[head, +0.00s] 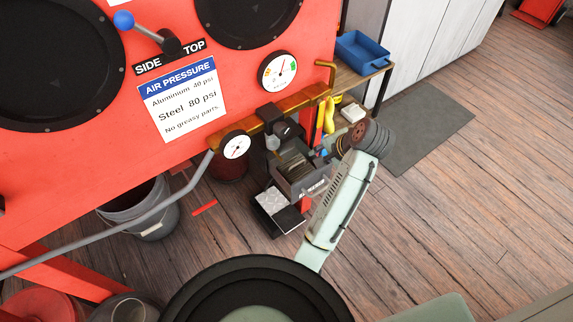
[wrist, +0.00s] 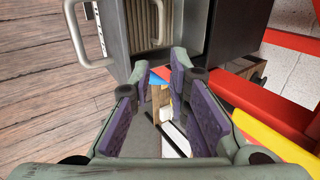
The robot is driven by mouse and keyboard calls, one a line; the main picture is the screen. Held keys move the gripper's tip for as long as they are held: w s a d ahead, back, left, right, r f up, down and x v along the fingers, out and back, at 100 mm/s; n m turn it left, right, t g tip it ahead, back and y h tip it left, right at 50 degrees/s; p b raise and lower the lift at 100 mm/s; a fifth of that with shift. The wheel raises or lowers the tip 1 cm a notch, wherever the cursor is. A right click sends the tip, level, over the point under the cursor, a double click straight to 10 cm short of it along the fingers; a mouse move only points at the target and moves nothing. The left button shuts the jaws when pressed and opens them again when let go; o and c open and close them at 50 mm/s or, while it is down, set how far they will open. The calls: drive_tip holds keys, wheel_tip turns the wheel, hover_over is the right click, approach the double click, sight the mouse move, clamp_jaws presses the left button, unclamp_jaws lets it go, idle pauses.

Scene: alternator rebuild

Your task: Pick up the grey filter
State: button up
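My gripper (wrist: 159,72) shows in the wrist view with its purple pads apart. It is open, and nothing is clearly held between the pads. Beyond the gap are small blue, red and orange-brown surfaces and a white piece, too partial to name. I cannot make out the grey filter with certainty in either view. In the head view my pale green arm reaches toward a dark machine (head: 298,178) below the red cabinet, and the arm hides part of that area. The fingers cannot be made out there.
A dark metal housing (wrist: 195,28) with a handle (wrist: 78,35) stands just beyond my gripper; red and yellow bars (wrist: 275,138) lie to the right. A blue bin (head: 362,52) sits on a shelf. A grey bucket (head: 152,222) stands left. Floor at right is clear around the mat (head: 430,125).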

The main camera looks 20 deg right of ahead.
sight(305, 169)
drive_tip(key=x, duration=0.4)
drive_tip(key=shift+w+a+f, duration=0.1)
drive_tip(key=shift+w+f, duration=0.05)
drive_tip(key=shift+f, duration=0.15)
drive_tip(key=shift+a+p+x, duration=0.2)
drive_tip(key=shift+p+x, duration=0.75)
drive_tip(key=shift+x, duration=1.75)
drive_tip(key=shift+c, duration=0.2)
clamp_jaws()
drive_tip(key=shift+r, duration=0.1)
